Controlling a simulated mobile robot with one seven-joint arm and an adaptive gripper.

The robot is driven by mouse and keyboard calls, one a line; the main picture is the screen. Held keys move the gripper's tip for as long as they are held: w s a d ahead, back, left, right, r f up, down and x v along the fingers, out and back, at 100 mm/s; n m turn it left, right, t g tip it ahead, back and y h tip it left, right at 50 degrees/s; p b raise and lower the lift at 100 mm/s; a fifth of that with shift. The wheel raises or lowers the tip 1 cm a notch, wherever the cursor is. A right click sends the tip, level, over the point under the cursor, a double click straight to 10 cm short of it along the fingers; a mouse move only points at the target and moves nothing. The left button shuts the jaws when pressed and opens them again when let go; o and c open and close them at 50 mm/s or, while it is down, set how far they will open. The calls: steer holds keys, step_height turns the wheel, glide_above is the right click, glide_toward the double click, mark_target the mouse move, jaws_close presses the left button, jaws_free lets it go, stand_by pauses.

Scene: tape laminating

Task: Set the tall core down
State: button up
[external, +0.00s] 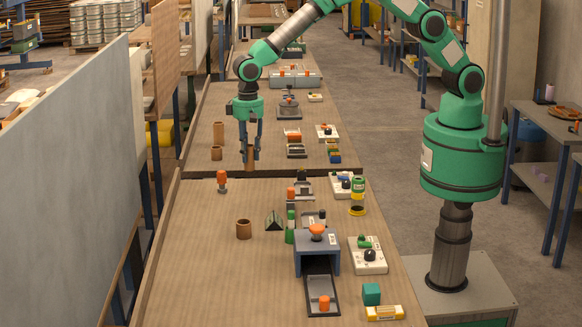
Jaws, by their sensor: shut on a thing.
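My gripper (249,158) points straight down over the bench, near the seam between the far and near bench sections. Its fingers are shut on a brown upright tube, which I take to be the tall core (249,163). The fingers cover much of it, and its lower end shows near the seam. I cannot tell whether it touches the bench. A short, wide brown core (243,229) stands on the near bench (200,270), apart from my gripper.
A brown tube (219,133) and a shorter core (216,153) stand on the far bench, left of my gripper. An orange-topped piece (222,181) stands below left. A blue-grey press (318,257) and control boxes (368,254) fill the right side. The near bench's left side is mostly clear.

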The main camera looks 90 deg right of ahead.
steer(key=s+a+m+p, duration=0.1)
steer(key=s+a+p, duration=0.1)
steer(key=a, duration=1.6)
steer(key=s+a+p, duration=0.2)
steer(key=a, duration=1.7)
steer(key=shift+s+a+m, duration=0.15)
steer(key=shift+m, duration=0.25)
steer(key=shift+f, duration=0.15)
step_height(320, 180, down, 6)
steer(key=shift+p, duration=0.3)
steer(key=shift+f, duration=1.9)
steer(key=shift+f, duration=0.2)
